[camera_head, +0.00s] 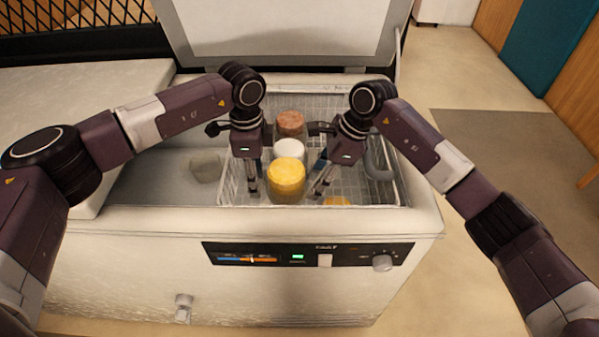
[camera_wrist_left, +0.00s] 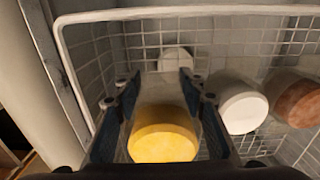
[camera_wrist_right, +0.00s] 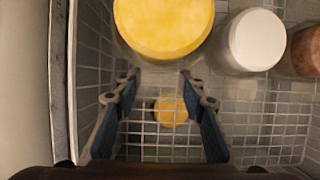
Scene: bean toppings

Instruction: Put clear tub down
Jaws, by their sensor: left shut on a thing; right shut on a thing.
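The clear tub with yellow contents (camera_head: 286,178) is upright between my two grippers over the wire basket in the chest freezer. My left gripper (camera_head: 252,190) is at its left side. In the left wrist view the tub's yellow part (camera_wrist_left: 163,135) shows between the fingers. My right gripper (camera_head: 320,190) is at its right side. In the right wrist view the tub (camera_wrist_right: 163,25) lies just past the fingertips, whose contact is hard to see. Both grippers are shut on the tub. Whether its base touches the basket is hidden.
A white-topped tub (camera_head: 289,152) and a brown-topped tub (camera_head: 290,123) stand behind it. Another yellow item (camera_head: 337,201) lies low at right, also in the right wrist view (camera_wrist_right: 170,111). The basket's wire rim (camera_wrist_left: 170,12) and freezer's front edge (camera_head: 300,221) are close.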

